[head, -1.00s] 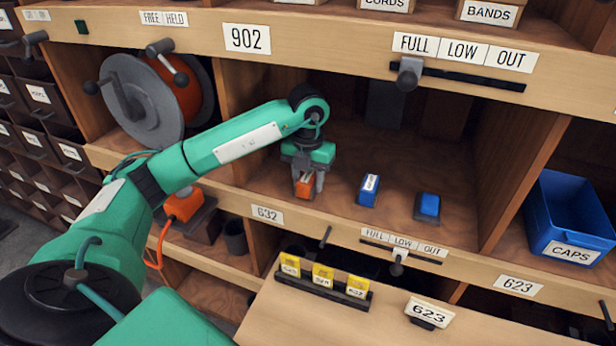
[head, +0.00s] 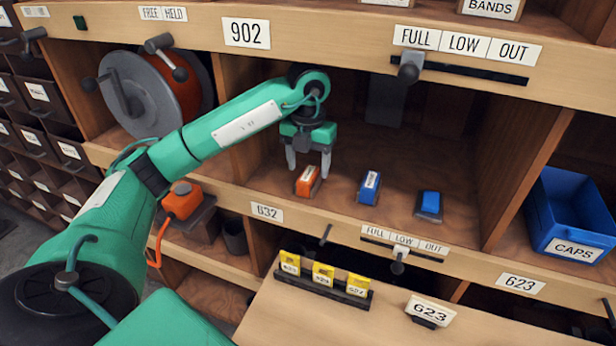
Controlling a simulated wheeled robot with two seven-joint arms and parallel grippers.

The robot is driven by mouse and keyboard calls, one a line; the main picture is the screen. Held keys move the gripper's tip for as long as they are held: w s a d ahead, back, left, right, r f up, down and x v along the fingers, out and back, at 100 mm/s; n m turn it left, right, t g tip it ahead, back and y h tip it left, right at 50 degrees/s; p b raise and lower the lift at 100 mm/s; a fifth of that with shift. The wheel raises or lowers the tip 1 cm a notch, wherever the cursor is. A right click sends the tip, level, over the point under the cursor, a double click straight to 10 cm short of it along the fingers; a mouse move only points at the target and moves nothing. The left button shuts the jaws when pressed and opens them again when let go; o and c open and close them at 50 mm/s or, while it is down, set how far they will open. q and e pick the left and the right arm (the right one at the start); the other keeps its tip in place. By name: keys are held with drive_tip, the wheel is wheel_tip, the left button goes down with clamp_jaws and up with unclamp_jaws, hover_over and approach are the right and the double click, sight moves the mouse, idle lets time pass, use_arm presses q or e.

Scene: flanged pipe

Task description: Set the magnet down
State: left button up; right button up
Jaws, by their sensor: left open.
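A small orange block with a white label (head: 308,181), which I take to be the magnet, rests on the shelf floor inside the wide bay under the 902 plate. My left gripper (head: 308,168) is open just above and behind it, its two fingers apart and empty. The fingertips look clear of the block. A blue block with a white label (head: 370,187) stands to its right. Another blue block on a dark base (head: 429,205) stands further right. My right gripper is not in view.
Wooden dividers bound the bay, with a front lip below and the 902 plate (head: 247,33) above. A slider knob (head: 409,69) juts from the upper rail. A blue CAPS bin (head: 570,222) stands right, a cable reel (head: 150,95) left. The bay's rear floor is clear.

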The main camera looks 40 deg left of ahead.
sight(308, 173)
use_arm(q)
drive_tip(key=shift+r, duration=1.75)
